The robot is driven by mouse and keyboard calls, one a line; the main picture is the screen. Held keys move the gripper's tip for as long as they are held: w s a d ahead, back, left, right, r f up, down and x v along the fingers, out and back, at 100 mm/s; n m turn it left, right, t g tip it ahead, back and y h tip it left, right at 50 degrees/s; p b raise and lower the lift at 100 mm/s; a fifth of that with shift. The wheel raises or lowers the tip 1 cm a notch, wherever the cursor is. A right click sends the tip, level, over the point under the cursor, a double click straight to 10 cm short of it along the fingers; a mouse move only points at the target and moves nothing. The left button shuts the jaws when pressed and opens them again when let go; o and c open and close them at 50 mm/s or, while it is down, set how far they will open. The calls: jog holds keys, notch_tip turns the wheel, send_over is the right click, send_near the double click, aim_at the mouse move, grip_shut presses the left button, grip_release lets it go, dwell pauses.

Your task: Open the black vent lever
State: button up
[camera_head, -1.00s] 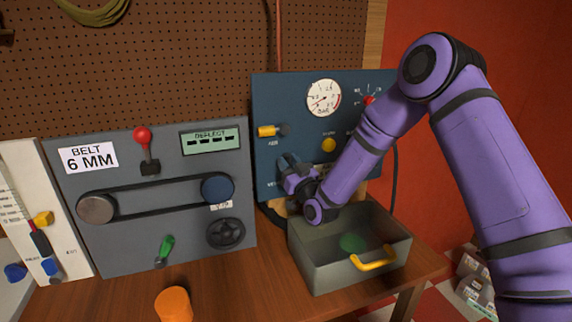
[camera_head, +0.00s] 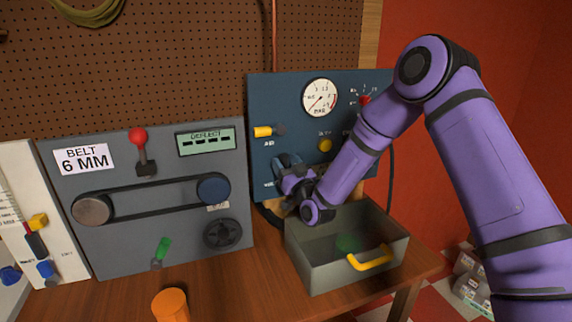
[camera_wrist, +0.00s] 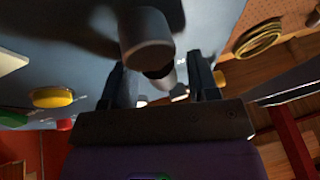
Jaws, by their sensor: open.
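The blue panel (camera_head: 262,110) stands at the back of the bench. My gripper (camera_head: 285,172) is at its lower left, beside a partly covered label. In the head view my gripper hides most of the vent lever. In the wrist view a dark, rounded cylindrical piece (camera_wrist: 146,42), which looks like the vent lever, sticks out from the panel. The two black fingers of my gripper (camera_wrist: 158,84) stand apart on either side of its end. I cannot tell whether either finger touches it.
A yellow-handled lever (camera_head: 264,132), a yellow button (camera_head: 325,145), a gauge (camera_head: 320,97) and a red knob (camera_head: 364,99) are on the same panel. A grey open bin (camera_head: 330,277) stands below my wrist. A belt panel (camera_head: 120,240) is left, with an orange cup (camera_head: 171,305) in front.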

jog(key=shift+r, duration=0.15)
jog(key=shift+r, duration=0.25)
jog(key=r, duration=0.1)
jog(key=s+r, duration=0.1)
jog(key=r, duration=0.1)
jog(key=shift+s, duration=0.1)
jog(key=s+d+r, duration=0.1)
jog(key=s+d, duration=0.2)
jog(key=s, duration=1.1)
jog(key=shift+s, duration=0.25)
jog(key=shift+r, duration=0.15)
